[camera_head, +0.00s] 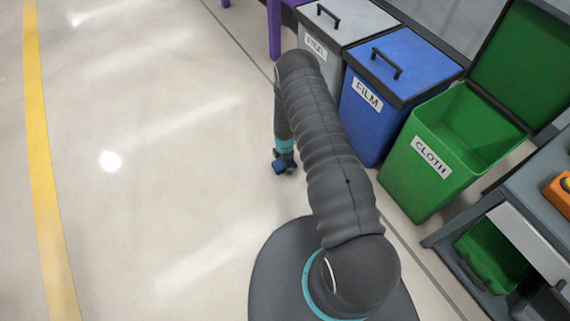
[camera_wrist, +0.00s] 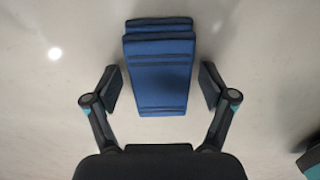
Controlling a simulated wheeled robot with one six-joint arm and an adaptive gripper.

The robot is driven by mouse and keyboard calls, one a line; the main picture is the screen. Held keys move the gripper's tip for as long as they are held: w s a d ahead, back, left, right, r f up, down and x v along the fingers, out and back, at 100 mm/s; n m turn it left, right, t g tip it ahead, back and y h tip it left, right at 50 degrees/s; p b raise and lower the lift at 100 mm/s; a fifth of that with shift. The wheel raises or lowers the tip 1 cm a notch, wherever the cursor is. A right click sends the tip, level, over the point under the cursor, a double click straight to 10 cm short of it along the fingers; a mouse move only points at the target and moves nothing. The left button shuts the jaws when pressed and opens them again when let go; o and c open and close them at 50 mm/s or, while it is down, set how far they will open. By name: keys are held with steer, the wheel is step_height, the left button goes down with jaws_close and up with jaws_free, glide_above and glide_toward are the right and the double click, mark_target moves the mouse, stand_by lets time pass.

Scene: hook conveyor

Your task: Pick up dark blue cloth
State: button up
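The dark blue cloth (camera_wrist: 158,75) is a folded, layered stack in the upper middle of the wrist view, with the pale floor around it. My gripper (camera_wrist: 158,88) is open, with one finger on each side of the cloth's lower half. Gaps show between each finger pad and the cloth. In the head view the cloth (camera_head: 279,167) is a small blue patch at my gripper (camera_head: 286,165), low over the floor. Whether the cloth rests on the floor cannot be told for certain.
A green bin labelled CLOTH (camera_head: 432,157) stands open at the right, its lid raised. A closed blue FILM bin (camera_head: 368,128) and a closed grey bin (camera_head: 345,25) stand beside it. A grey workbench (camera_head: 545,185) is at far right. The floor (camera_head: 150,180) at left is clear.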

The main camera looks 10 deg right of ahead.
steer(key=c, duration=0.8)
